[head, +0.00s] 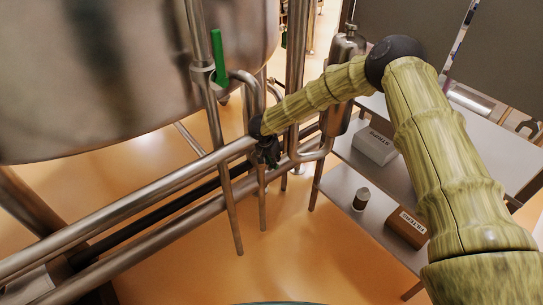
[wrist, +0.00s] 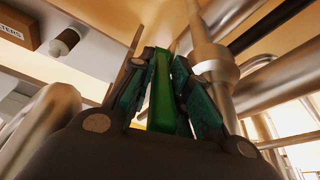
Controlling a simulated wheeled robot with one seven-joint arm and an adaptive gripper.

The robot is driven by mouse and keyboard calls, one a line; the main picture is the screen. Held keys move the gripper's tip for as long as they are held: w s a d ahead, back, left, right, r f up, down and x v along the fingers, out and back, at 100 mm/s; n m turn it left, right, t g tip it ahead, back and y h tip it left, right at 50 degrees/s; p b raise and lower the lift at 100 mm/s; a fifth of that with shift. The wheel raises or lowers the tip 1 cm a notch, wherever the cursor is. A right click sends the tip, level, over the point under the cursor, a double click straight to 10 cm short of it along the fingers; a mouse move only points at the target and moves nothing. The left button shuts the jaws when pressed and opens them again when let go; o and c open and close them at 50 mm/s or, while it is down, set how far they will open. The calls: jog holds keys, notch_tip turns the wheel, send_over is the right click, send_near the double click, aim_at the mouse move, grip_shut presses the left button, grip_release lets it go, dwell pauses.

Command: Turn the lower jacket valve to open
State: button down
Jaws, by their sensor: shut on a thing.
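My gripper (head: 267,150) is at the steel pipes below the big tank, at the end of my outstretched arm. In the wrist view, a green valve lever (wrist: 163,98) stands between the two teal-padded fingers of my gripper (wrist: 168,75). The fingers are shut on it. The lever lies along the fingers, close beside a steel pipe joint. In the head view this lever is hidden behind my gripper, so its angle to the pipe is hard to tell. Another green lever (head: 218,58) stands upright on the pipe higher up and to the left, apart from my gripper.
The steel tank (head: 120,70) fills the upper left. Sloping pipes (head: 150,190) run from the gripper to the lower left. A metal shelf unit (head: 355,225) at right holds a grey box (head: 374,147), a small jar (head: 361,198) and a brown box (head: 407,227). Orange floor is open below.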

jog(key=shift+w+d+g+y+p, duration=0.1)
jog(key=shift+w+g+y+p, duration=0.05)
jog(key=shift+g+y+p, duration=0.2)
dwell(0.3)
jog(key=c, duration=1.3)
grip_release()
jog(key=shift+c, duration=0.2)
jog(key=shift+r, duration=0.1)
jog(key=v, duration=1.1)
jog(key=shift+r, duration=0.35)
jog(key=shift+c, duration=0.4)
